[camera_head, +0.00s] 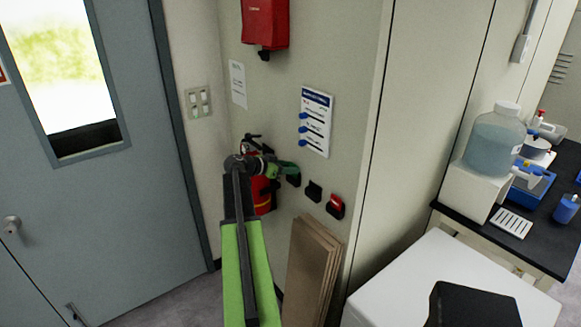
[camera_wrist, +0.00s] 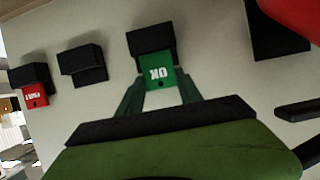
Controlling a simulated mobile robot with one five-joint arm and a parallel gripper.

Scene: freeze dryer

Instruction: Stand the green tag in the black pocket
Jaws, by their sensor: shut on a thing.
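The green tag (camera_wrist: 158,72), marked "OK" and seen upside down, is in the wrist view. My gripper (camera_wrist: 163,97) is shut on it, a finger on each side. The tag's far end meets a black pocket (camera_wrist: 151,38) on the wall; I cannot tell how deep it sits. In the head view, my gripper (camera_head: 277,167) reaches to the leftmost black pocket (camera_head: 293,180), and the green tag (camera_head: 288,168) shows just above it. The middle black pocket (camera_head: 314,191) looks empty. A red tag (camera_head: 336,204) stands in the right one.
A white board with blue clips (camera_head: 316,121) hangs above the pockets. A red fire extinguisher (camera_head: 263,192) stands behind my arm, and brown boards (camera_head: 311,262) lean below. A red box (camera_head: 265,22) is higher up. A dark bench (camera_head: 555,205) is at right.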

